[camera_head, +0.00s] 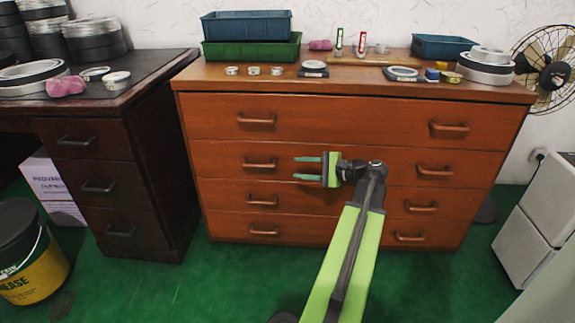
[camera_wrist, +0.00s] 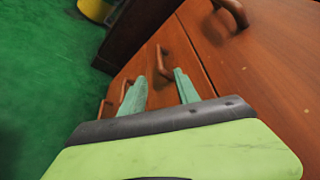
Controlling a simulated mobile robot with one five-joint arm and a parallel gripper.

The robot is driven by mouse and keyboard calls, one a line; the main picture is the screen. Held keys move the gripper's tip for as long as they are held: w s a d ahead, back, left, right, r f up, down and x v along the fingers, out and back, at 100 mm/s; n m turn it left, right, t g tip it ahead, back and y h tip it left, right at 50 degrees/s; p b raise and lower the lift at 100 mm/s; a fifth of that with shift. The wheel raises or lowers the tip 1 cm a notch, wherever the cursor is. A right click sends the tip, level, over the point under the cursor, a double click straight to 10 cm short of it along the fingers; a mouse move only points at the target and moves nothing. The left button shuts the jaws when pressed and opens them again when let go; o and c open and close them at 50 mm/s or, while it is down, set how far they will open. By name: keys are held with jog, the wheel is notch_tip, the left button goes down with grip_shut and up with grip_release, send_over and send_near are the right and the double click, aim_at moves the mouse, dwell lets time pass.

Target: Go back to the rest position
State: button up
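My gripper (camera_head: 308,167) is in front of the wooden drawer chest (camera_head: 370,138), with its fingers pointing left near a handle of the second drawer (camera_head: 260,163). The two teal fingers are apart, with nothing between them. In the wrist view my gripper (camera_wrist: 163,90) also shows spread fingers, with drawer fronts and handles beyond. My green arm reaches up from the lower middle. Whether a finger touches the chest cannot be told.
The chest top holds a blue bin (camera_head: 246,25), a green bin (camera_head: 252,50), bearing rings (camera_head: 403,72) and small parts. A dark desk (camera_head: 120,130) stands left. A grease bucket (camera_head: 30,255), a fan (camera_head: 553,70) and a white cabinet (camera_head: 540,225) flank it. Green floor (camera_head: 200,285) is open in front.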

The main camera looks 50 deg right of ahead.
jog(key=shift+s, duration=0.3)
